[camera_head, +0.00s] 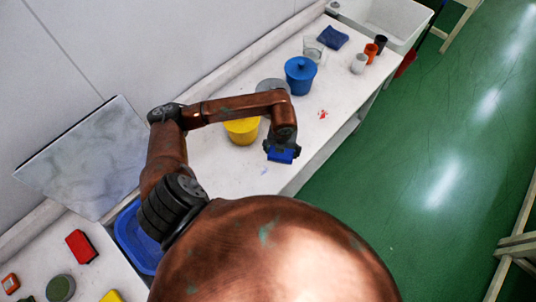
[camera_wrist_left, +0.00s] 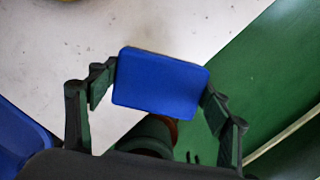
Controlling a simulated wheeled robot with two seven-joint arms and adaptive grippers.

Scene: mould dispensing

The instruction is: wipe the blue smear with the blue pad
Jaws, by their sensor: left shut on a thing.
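The blue pad (camera_head: 284,156) is held in my left gripper (camera_head: 281,147) above the white bench, near its front edge. In the left wrist view the blue pad (camera_wrist_left: 160,84) sits between both fingers of my left gripper (camera_wrist_left: 158,92), which is shut on it. A faint blue smear (camera_head: 264,171) shows on the bench just below and left of the pad in the head view. The smear cannot be made out in the left wrist view. I cannot tell exactly how high the pad is above the bench. My right gripper is not in view.
A yellow container (camera_head: 241,131) stands behind the gripper, with a blue lidded pot (camera_head: 300,76) farther along. A red smear (camera_head: 323,114) lies on the bench (camera_head: 345,95). A blue tub (camera_head: 128,238) is at lower left. Green floor (camera_head: 440,130) lies beyond the front edge.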

